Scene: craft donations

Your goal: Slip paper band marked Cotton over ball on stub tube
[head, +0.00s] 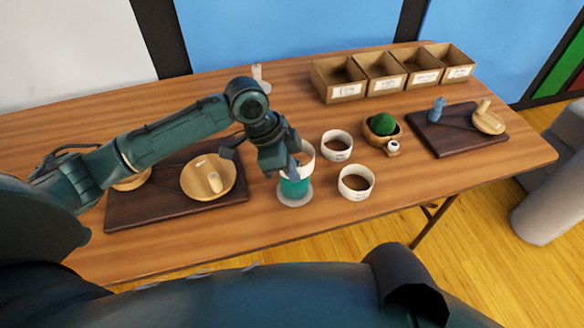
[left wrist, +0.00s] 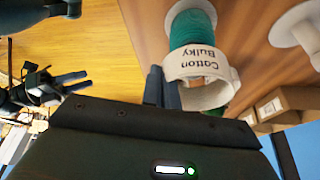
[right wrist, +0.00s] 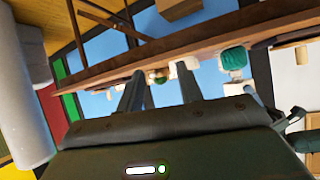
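A teal ball (head: 294,187) stands on a round pale base (head: 296,199) near the table's front edge; its tube is mostly hidden. A white paper band (head: 306,158) is at the ball's top end. In the left wrist view the band (left wrist: 203,80) reads "Cotton Bulky", and the teal ball (left wrist: 190,28) runs up to its rim. I cannot tell how far the band is over the ball. My left gripper (left wrist: 162,84) is shut on the band's wall. My right gripper (right wrist: 160,88) is open and empty, away from the table.
Two more white bands (head: 337,145) (head: 356,182) stand right of the teal ball. A wooden bowl (head: 369,134) holds a green ball (head: 383,124). Dark trays (head: 130,208) (head: 458,143) lie left and right. Several labelled boxes (head: 347,91) line the back. A grey tube (head: 258,75) stands behind.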

